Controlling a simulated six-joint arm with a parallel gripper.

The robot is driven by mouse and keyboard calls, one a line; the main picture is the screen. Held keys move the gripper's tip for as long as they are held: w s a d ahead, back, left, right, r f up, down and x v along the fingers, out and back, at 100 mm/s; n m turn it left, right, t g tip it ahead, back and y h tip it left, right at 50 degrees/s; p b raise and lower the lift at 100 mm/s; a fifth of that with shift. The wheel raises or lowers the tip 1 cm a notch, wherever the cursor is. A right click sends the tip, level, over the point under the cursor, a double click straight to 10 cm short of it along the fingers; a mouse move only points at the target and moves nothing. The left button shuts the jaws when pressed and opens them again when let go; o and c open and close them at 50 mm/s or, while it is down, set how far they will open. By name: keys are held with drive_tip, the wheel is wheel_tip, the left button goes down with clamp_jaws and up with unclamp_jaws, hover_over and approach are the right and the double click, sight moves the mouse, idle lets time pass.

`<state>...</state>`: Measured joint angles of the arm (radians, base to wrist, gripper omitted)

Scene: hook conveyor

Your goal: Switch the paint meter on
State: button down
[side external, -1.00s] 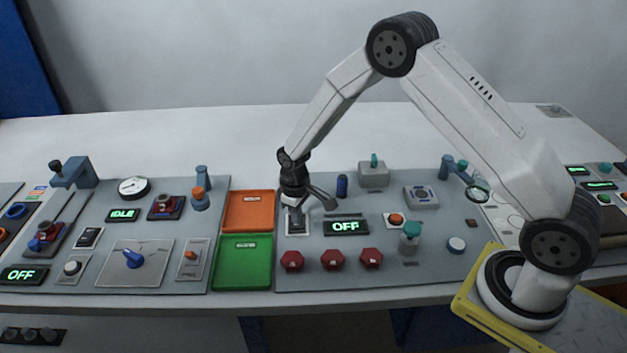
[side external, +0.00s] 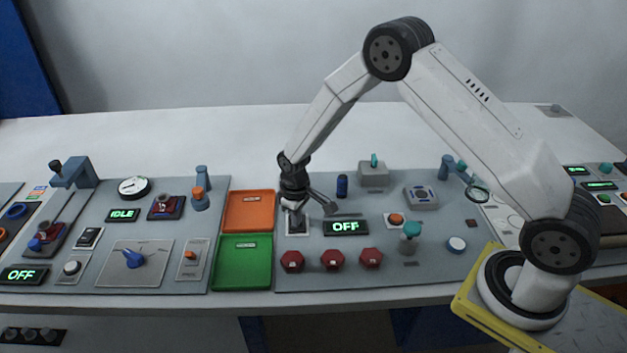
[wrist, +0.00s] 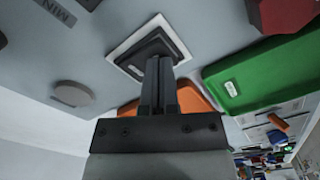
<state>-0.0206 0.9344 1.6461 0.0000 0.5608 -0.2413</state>
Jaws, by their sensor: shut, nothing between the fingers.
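A rocker switch (side external: 297,229) in a white frame sits on the grey panel, left of a display (side external: 346,227) that reads OFF in green. In the wrist view the dark switch (wrist: 143,47) lies right at the fingertips. My gripper (side external: 295,212) is above the switch, pointing down, with its fingers shut and nothing between them. In the wrist view the gripper (wrist: 159,62) covers part of the switch. I cannot tell whether the tips touch it or which way the rocker is tipped. No label naming the paint meter is readable.
An orange tray (side external: 249,211) and a green tray (side external: 243,262) lie left of the switch. Several red knobs, including one (side external: 292,261), stand in front of it. A blue cylinder (side external: 342,186) and an orange button (side external: 396,220) are to the right. Another OFF display (side external: 21,275) is far left.

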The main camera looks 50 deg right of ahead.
drive_tip(key=shift+f, duration=0.35)
drive_tip(key=shift+r, duration=3.55)
drive_tip(key=shift+s+r, duration=0.4)
drive_tip(key=shift+r, duration=0.05)
drive_tip(key=s+r+m+t, duration=0.1)
drive_tip(key=s+r, duration=0.2)
drive_tip(key=s, duration=0.3)
drive_tip(key=s+r+m, duration=0.1)
drive_tip(key=s+r, duration=0.1)
drive_tip(key=s, duration=0.4)
drive_tip(key=s+d+r+m+t, duration=0.1)
drive_tip(key=s+r, duration=0.2)
drive_tip(key=s, duration=0.4)
drive_tip(key=shift+r+t, duration=0.3)
drive_tip(key=shift+r, duration=0.05)
